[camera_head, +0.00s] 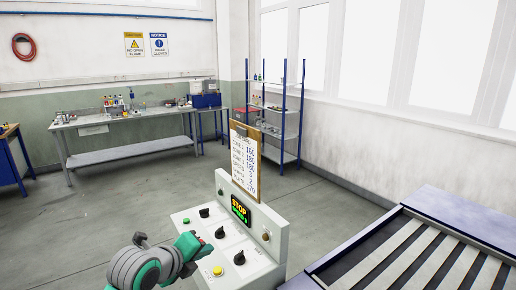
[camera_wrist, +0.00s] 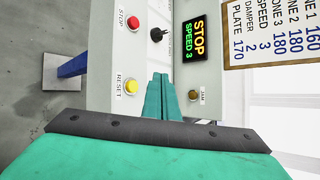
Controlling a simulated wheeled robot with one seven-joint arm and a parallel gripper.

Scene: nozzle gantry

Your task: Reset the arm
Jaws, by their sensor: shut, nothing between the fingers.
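The light grey control box (camera_head: 225,240) stands in front of me with black knobs, buttons and a display (camera_head: 240,210). In the wrist view the display (camera_wrist: 194,38) reads STOP, SPEED 3. A red STOP button (camera_wrist: 133,23), a yellow RESET button (camera_wrist: 131,87) and a dull amber JAM lamp (camera_wrist: 193,95) show there too. The yellow button also shows in the head view (camera_head: 217,270). My gripper (camera_head: 192,240) is over the box's left part. Its teal fingers (camera_wrist: 160,85) are shut and empty. They hide part of the panel; contact with it cannot be told.
A clipboard (camera_head: 244,160) with settings stands on top of the box. A conveyor of metal slats (camera_head: 400,262) with a blue frame lies at the right. A workbench (camera_head: 130,122) and blue-posted shelves (camera_head: 275,108) stand at the back. The floor between is clear.

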